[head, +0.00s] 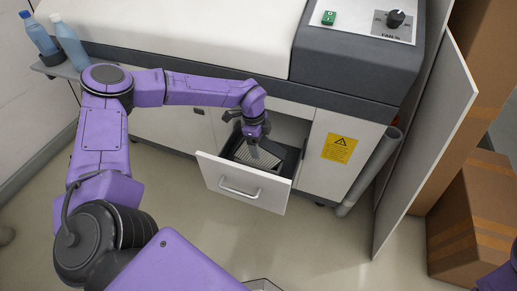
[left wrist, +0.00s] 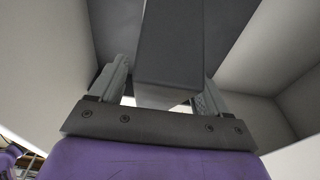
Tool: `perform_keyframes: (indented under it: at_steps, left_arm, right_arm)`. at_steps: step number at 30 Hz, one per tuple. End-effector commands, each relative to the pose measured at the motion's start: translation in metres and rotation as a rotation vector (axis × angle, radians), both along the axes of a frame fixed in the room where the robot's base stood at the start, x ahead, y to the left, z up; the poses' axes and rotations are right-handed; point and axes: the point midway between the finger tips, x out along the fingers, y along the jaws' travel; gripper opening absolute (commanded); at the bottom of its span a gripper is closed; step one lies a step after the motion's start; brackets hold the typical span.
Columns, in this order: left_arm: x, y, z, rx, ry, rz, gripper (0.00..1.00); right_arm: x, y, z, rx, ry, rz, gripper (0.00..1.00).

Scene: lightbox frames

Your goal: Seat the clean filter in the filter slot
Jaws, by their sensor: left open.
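A pale ribbed filter panel (head: 244,152) lies in the dark-framed slot (head: 288,160) of the open white drawer (head: 236,186). I cannot tell whether this is the clean filter. My left gripper (head: 253,150) points down over the drawer and covers part of the panel. In the left wrist view its two fingers (left wrist: 160,88) stand apart and open, on either side of a dark grey block (left wrist: 168,45). I cannot tell whether they touch the block. The inside of the slot is partly hidden. My right gripper is out of view.
The machine (head: 190,35) stands above the drawer, with a fan knob (head: 395,19) and green switch (head: 328,18). A grey pipe (head: 370,170) and an upright panel (head: 430,150) stand right. Cardboard boxes (head: 470,215) are beyond. Bottles (head: 68,45) stand on a left shelf.

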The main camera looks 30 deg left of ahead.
Motion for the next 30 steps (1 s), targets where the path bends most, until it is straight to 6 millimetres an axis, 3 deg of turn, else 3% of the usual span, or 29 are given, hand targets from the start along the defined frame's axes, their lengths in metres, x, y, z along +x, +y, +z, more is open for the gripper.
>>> perform_keyframes:
  at_steps: [6,13,22,30]
  left_arm:
    - [0.001,0.0,-0.001,0.0,-0.002,-0.001,0.77]
    - [0.0,0.0,-0.001,0.0,-0.001,-0.001,0.02]
    - [0.001,0.0,0.006,0.0,-0.003,0.0,0.0]
    - [0.001,0.0,0.068,0.0,-0.007,-0.001,0.0]
  right_arm:
    - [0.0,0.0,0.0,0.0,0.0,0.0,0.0]
    - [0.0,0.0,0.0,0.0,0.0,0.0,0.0]
    - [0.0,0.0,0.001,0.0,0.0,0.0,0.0]
    - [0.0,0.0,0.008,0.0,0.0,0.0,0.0]
